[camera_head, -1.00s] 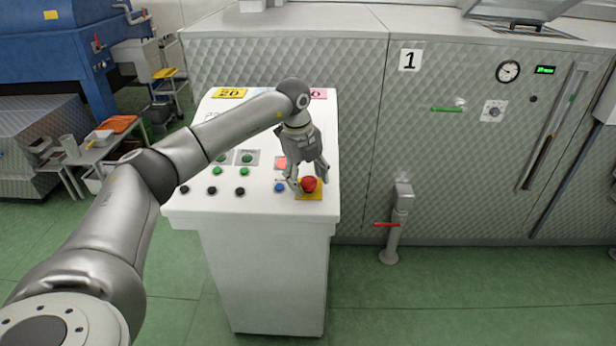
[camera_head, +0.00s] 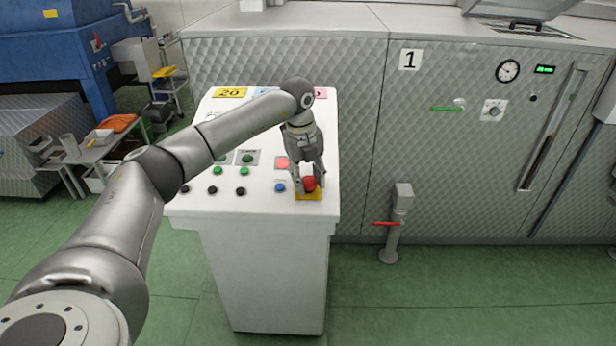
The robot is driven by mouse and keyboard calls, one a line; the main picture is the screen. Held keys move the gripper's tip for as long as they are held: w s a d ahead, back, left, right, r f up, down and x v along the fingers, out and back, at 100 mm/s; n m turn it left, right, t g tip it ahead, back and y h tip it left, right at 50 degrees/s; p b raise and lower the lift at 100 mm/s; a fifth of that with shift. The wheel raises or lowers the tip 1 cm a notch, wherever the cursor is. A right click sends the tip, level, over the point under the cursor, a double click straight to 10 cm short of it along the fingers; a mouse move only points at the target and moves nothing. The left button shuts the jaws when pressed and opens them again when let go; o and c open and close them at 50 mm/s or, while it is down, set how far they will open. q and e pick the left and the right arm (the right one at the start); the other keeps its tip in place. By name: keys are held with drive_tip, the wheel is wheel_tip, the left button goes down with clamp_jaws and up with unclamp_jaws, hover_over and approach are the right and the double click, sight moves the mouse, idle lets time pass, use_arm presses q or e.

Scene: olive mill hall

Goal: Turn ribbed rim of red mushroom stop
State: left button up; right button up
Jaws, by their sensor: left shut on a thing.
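The red mushroom stop (camera_head: 309,184) sits on a yellow plate (camera_head: 309,196) at the front right corner of the white console's (camera_head: 250,207) sloped top. My left gripper (camera_head: 308,181) reaches down over it from behind, with its fingers on either side of the red head. The fingers are closed on the stop. Part of the stop's ribbed rim is hidden by the fingers. My right gripper does not show.
Several green buttons (camera_head: 217,171) and black buttons (camera_head: 212,190) lie left of the stop. A blue button (camera_head: 280,187) is close beside my gripper. Behind stands a quilted metal machine (camera_head: 450,150). Green floor is free at the right front.

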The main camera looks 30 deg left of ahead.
use_arm(q)
drive_tip(key=m+g+y+p, duration=0.1)
drive_tip(key=m, duration=0.5)
drive_tip(key=shift+w+d, duration=0.1)
drive_tip(key=shift+m, duration=0.3)
idle(0.3)
drive_tip(key=o, duration=1)
drive_tip(key=shift+o, duration=0.2)
drive_tip(key=shift+r, duration=0.1)
wheel_tip(320, 180, up, 12)
drive_tip(key=shift+d, duration=0.35)
